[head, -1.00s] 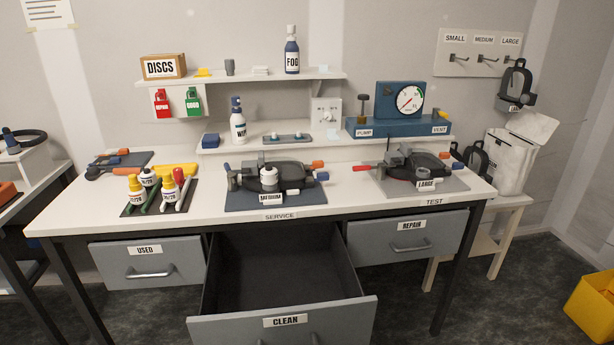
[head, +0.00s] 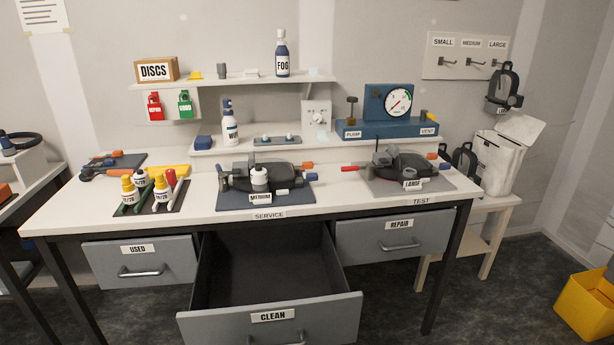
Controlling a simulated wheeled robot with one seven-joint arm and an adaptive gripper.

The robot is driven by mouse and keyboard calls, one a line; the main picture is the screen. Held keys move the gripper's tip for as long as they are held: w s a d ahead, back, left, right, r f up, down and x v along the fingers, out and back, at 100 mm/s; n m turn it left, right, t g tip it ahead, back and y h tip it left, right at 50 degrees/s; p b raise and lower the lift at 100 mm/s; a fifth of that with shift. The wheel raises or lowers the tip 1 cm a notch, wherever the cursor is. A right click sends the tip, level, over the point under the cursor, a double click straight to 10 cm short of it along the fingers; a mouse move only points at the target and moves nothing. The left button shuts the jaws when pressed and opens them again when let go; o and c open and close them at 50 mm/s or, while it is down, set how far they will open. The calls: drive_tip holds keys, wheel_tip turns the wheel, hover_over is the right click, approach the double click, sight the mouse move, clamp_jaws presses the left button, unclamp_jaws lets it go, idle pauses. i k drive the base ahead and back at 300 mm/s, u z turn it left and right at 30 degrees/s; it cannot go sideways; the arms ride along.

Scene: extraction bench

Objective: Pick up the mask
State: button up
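A dark mask labelled MEDIUM (head: 283,174) lies on the blue SERVICE mat (head: 230,200) at the middle of the bench, with a white round part on its front. A second dark mask labelled LARGE (head: 410,165) lies on the grey TEST mat (head: 440,183) at the right. Another dark mask (head: 505,82) hangs on the wall hook under LARGE. More dark mask shapes (head: 462,160) sit beside the white bag; their detail is too small to tell. The pictures do not show which mask is meant. My gripper is not in view.
The CLEAN drawer (head: 270,317) stands wide open and looks empty, jutting out in front. The USED drawer (head: 140,262) and REPAIR drawer (head: 398,238) are shut. Bottles (head: 145,190) stand at the left. A gauge unit (head: 388,105) stands behind the TEST mat. A yellow bin (head: 585,308) is on the floor.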

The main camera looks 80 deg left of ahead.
sight(281, 174)
drive_tip(key=i, duration=1.5)
drive_tip(key=u, duration=4.05)
